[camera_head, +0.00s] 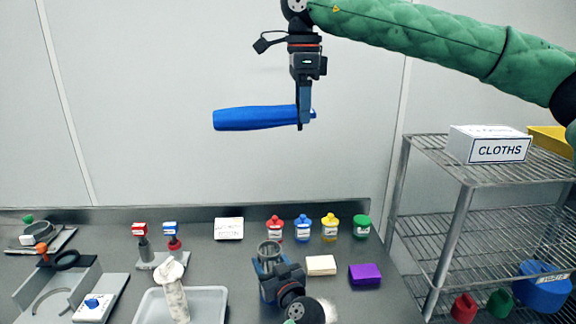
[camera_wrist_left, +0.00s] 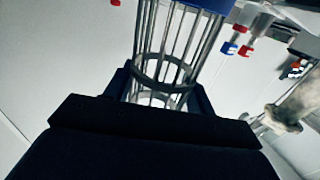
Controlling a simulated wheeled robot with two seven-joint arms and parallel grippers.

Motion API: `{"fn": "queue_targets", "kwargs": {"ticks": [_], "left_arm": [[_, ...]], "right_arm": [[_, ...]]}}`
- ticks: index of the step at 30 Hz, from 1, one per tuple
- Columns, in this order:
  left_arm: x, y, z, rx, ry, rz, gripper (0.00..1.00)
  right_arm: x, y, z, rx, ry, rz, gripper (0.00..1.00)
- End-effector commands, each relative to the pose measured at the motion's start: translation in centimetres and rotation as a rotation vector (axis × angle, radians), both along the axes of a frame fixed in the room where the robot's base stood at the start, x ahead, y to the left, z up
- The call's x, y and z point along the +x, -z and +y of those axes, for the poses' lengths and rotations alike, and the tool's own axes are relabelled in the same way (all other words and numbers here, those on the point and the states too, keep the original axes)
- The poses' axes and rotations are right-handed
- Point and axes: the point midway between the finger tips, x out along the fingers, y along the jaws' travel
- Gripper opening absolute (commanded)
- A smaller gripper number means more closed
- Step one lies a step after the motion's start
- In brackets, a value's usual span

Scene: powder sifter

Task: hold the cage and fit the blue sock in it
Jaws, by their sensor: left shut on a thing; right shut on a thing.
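The blue sock (camera_head: 255,118) is a long tube held level, high above the bench in the head view. My right gripper (camera_head: 305,118) points down and is shut on its right end. The cage (camera_head: 269,249) is a grey metal frame of rods and rings above the bench. My left gripper (camera_head: 268,268) is shut on it. In the left wrist view the rods of the cage (camera_wrist_left: 170,62) stand between my fingers. A blue shape (camera_wrist_left: 208,4) shows at the top edge there, possibly the sock. The sock and cage are apart in the head view.
A white tray (camera_head: 219,294) with a pale, soiled sock (camera_head: 174,294) lies left of my left gripper. Coloured jars (camera_head: 303,229), a cream block (camera_head: 321,265) and a purple block (camera_head: 365,274) are on the bench. A wire rack (camera_head: 455,214) stands at right.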

Motion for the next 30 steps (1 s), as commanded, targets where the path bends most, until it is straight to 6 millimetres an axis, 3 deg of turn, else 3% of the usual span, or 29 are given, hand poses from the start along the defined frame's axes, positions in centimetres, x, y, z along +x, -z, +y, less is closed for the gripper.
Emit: {"fn": "queue_targets", "kwargs": {"ticks": [7, 15, 30], "left_arm": [[0.0, 0.0, 0.0, 0.0, 0.0, 0.0, 0.29], [0.0, 0.0, 0.0, 0.0, 0.0, 0.0, 0.29], [0.0, 0.0, 0.0, 0.0, 0.0, 0.0, 0.29]], "right_arm": [[-0.2, 1.8, 1.4, -0.072, 0.137, 0.006, 0.38], [-0.5, 4.5, 3.5, -0.223, 0.436, 0.052, 0.38], [-0.9, 7.6, 5.7, -0.468, 0.955, 0.249, 0.38]]}}
